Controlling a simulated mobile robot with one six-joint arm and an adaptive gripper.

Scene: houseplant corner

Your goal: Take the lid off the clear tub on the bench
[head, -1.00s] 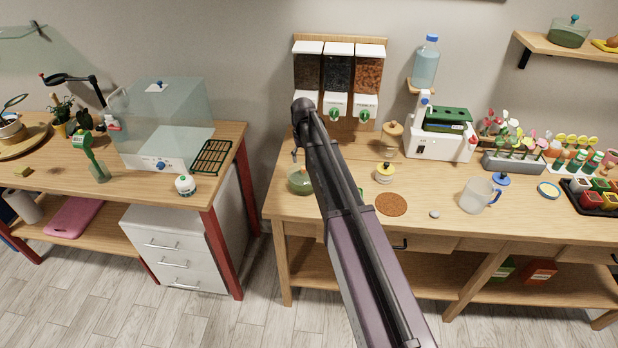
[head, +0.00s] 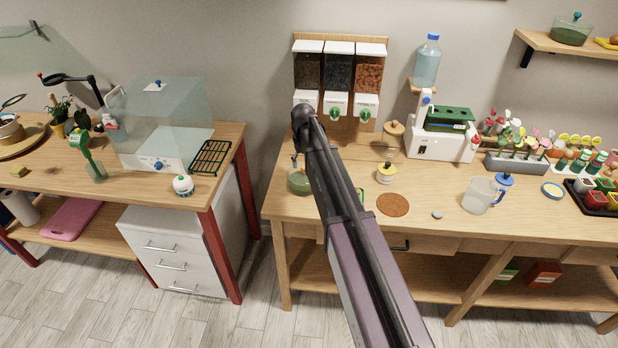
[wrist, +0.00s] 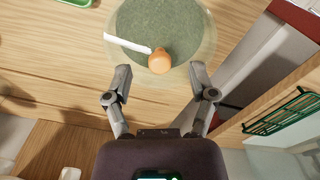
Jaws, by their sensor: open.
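The clear tub (head: 299,184) stands near the left end of the right bench, green inside, partly hidden by my arm in the head view. In the wrist view I look down on its round, see-through lid (wrist: 135,20) with an orange knob (wrist: 160,62). A white strip (wrist: 125,43) shows beside the knob. My gripper (wrist: 161,74) is open, one finger on each side below the knob, with nothing held. I cannot tell whether a finger touches the lid. In the head view my gripper is mostly hidden behind my arm.
A small yellow-lidded jar (head: 386,174) and a brown round mat (head: 393,204) lie right of the tub. Dispensers (head: 338,82) stand behind it. A gap separates this bench from the left table, which bears a green rack (head: 211,158).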

